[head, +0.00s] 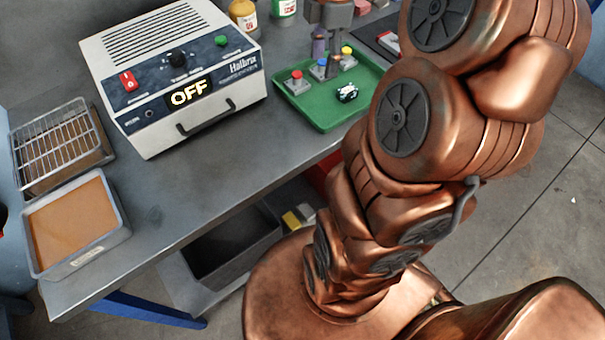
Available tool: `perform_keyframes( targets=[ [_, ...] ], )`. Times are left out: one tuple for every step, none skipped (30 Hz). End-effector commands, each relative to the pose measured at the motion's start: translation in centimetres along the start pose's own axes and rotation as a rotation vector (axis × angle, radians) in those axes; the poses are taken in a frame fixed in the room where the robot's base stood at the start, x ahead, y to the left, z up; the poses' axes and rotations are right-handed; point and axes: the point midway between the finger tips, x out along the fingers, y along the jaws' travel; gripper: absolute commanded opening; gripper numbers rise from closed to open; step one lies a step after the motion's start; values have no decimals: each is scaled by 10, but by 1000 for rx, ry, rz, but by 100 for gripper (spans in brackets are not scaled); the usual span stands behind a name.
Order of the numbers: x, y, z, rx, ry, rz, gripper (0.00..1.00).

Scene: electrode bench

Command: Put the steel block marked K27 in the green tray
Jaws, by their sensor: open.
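The green tray (323,112) lies on the bench at the upper middle. Several small grey metal blocks with coloured knobs stand in it: one with a red knob (297,83), one with a blue knob (322,69) and one with a yellow knob (347,59). No K27 marking is readable on any of them, so I cannot tell which block is K27. My gripper (327,45) is partly in view at the top edge, over the back of the tray, pointing down and open. I cannot tell its exact height over the blocks.
A small dark-and-white item (347,93) lies in the tray. A white Halbrix unit reading OFF (172,75) stands left of it. A wire-rack tray (60,147) and an orange-filled tray (78,222) are at far left. Bottles (244,18) stand behind. The front bench is clear.

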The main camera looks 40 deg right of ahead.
Motion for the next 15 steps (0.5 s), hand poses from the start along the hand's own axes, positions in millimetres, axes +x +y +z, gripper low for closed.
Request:
perform_keyframes(
  targets=[
    [2, -10, -19, 47, -8, -5, 58],
    [5, -16, -30, 85, -13, -10, 58],
    [8, -24, -42, 138, -20, -13, 58],
    [9, -31, -51, 179, -25, -13, 58],
    [12, -38, -59, 220, -31, -17, 58],
    [17, -48, -70, 276, -40, -25, 58],
    [19, -56, -77, 319, -45, -26, 58],
    [22, -64, -84, 363, -51, -27, 58],
    [27, -75, -92, 421, -63, -30, 58],
    [30, -83, -98, 467, -69, -32, 58],
    [34, -90, -103, 513, -75, -32, 58],
    [38, -102, -109, 576, -85, -29, 58],
    [42, -110, -113, 623, -92, -29, 58],
    [46, -118, -117, 672, -99, -28, 58],
    [51, -129, -121, 736, -109, -26, 58]
  ],
)
